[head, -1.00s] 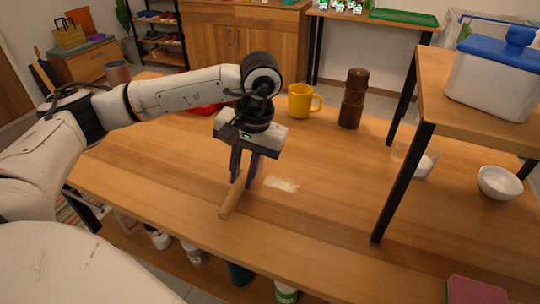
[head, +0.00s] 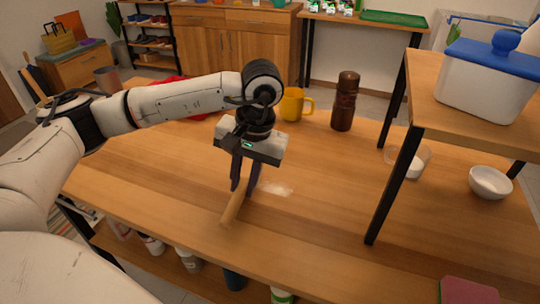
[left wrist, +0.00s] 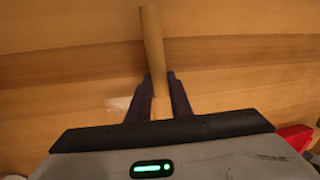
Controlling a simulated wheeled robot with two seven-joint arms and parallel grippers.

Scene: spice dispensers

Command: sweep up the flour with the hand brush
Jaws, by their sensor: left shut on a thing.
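The hand brush shows as a tan wooden handle (head: 233,208) slanting toward the table's front edge; it also shows in the left wrist view (left wrist: 152,38). My left gripper (head: 244,190) points down and is shut on the handle, low over the table. The brush's bristle end is hidden behind the fingers and gripper body. The flour is a thin white patch (head: 276,189) on the table, just right of the fingers in the head view. Part of it shows left of the fingers in the left wrist view (left wrist: 118,103). My right gripper is not in view.
A yellow mug (head: 291,105) and a dark brown mill (head: 344,101) stand behind the flour. At right is a raised shelf (head: 425,98) with a black leg (head: 393,187), and a white bowl (head: 490,183). A pink-topped sponge (head: 468,291) lies at front right. The table middle is clear.

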